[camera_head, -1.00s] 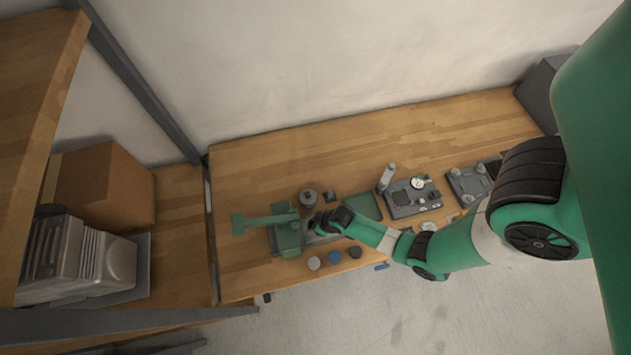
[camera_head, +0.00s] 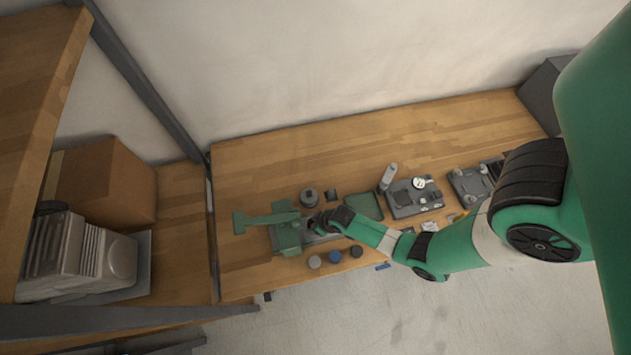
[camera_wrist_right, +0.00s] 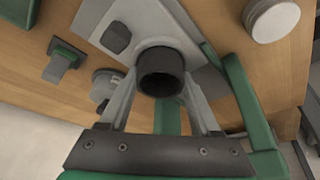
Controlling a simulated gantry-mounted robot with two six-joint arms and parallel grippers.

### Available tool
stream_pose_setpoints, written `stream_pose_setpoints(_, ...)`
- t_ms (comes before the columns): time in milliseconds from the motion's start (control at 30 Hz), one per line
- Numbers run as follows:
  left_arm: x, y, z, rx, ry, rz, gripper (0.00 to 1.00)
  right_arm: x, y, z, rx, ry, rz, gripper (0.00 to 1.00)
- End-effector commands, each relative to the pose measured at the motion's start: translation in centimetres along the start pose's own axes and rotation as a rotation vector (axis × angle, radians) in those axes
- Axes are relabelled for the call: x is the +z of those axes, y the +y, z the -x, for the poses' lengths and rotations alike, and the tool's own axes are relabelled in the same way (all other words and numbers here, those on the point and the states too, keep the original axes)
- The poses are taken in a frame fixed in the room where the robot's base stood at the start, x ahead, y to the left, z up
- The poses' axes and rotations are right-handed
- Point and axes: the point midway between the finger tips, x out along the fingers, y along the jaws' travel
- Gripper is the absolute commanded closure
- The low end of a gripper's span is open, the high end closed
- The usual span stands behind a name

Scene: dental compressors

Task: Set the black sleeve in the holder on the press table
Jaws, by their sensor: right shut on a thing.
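The black sleeve (camera_wrist_right: 162,72) is a short hollow cylinder, its open end facing the right wrist camera. My right gripper (camera_wrist_right: 162,82) is shut on it, one finger on each side. In the right wrist view the sleeve is in front of the rounded grey holder (camera_wrist_right: 150,45) on the grey press table (camera_wrist_right: 98,18). I cannot tell whether it is seated in it or just above. In the head view my right gripper (camera_head: 317,223) is at the right side of the green press (camera_head: 288,236), and the sleeve is too small to make out. My left gripper is not in view.
Grey, blue and black round pieces (camera_head: 334,256) stand along the bench's front edge. A grey round part (camera_head: 308,197) is behind the press. A green tray (camera_head: 364,207) and a grey fixture (camera_head: 414,198) lie to the right. The back of the bench is clear.

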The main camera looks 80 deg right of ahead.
Motion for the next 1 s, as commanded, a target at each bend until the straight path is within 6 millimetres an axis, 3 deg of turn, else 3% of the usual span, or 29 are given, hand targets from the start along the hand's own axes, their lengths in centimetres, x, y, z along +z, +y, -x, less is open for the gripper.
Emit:
stream_pose_setpoints(33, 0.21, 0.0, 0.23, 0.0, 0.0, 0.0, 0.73, 0.98, 0.19, -0.47, 0.005, -0.019, 0.0, 0.94)
stream_pose_setpoints(767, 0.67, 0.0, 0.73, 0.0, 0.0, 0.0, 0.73, 1.69, 0.32, -1.21, 0.008, -0.028, -0.004, 0.94)
stream_pose_setpoints(800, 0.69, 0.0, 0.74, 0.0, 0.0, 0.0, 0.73, 1.7, 0.32, -1.22, 0.008, -0.028, -0.004, 0.32)
stream_pose_setpoints(900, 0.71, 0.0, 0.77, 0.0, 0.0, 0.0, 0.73, 1.73, 0.32, -1.26, 0.008, -0.028, -0.004, 0.15)
stream_pose_setpoints(933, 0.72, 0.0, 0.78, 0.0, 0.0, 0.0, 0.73, 1.75, 0.32, -1.27, 0.008, -0.029, -0.004, 0.32)
stream_pose_setpoints(1000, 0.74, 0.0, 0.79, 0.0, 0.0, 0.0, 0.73, 1.76, 0.32, -1.29, 0.008, -0.029, -0.004, 0.2)
